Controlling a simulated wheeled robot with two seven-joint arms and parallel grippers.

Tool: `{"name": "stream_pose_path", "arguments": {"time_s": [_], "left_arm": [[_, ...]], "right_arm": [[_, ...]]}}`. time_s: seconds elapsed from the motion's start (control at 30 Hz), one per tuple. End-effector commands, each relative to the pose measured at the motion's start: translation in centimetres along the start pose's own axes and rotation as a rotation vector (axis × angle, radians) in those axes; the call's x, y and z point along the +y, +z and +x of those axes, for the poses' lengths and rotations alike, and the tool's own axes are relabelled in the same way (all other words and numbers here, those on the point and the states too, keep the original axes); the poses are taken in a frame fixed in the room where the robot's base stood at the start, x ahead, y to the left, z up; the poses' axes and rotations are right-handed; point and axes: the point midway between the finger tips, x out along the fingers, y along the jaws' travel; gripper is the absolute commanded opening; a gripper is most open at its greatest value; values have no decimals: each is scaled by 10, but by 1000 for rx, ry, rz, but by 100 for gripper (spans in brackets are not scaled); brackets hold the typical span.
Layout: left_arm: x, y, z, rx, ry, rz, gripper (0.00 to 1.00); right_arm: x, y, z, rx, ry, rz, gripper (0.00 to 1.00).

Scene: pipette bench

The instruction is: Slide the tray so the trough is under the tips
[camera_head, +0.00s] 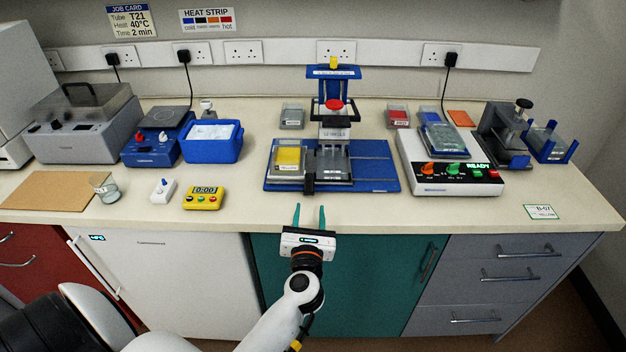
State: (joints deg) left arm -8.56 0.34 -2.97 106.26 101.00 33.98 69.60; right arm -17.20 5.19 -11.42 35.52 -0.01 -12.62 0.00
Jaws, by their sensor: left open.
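A blue base (378,176) with rails lies at the middle of the bench. On it sits a dark sliding tray (308,181), which carries a plate with a yellow top (289,158) on the left and a grey, clear-looking container (333,160) on the right, perhaps the trough. A pipetting head (334,118) with a red knob stands on a blue column behind the tray. I cannot make out the tips. My left gripper (309,216) is open and empty, with its teal fingers pointing at the bench's front edge, in front of the tray and apart from it. My right gripper is out of view.
A yellow timer (203,198) and a white switch box (163,191) lie left of the base. A blue ice bucket (212,141) stands behind them. A heater unit (450,176) reading READY stands to the right. The bench front (350,212) before the base is clear.

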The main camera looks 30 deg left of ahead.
Motion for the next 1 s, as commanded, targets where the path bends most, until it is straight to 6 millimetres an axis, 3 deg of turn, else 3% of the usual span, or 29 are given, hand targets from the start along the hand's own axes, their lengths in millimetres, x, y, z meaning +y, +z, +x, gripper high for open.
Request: {"name": "stream_pose_path", "arguments": {"time_s": [0.1, 0.23, 0.7, 1.0], "left_arm": [[-6, -12, 2, -4, -21, -110, 42], [-7, -14, 12, -4, -23, -128, 42], [-9, -14, 100, -4, -22, -120, 42], [-9, -12, 121, -5, -21, -121, 42]], "right_arm": [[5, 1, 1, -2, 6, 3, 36], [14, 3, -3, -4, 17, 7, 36], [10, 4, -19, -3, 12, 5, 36], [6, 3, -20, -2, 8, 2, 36]]}}
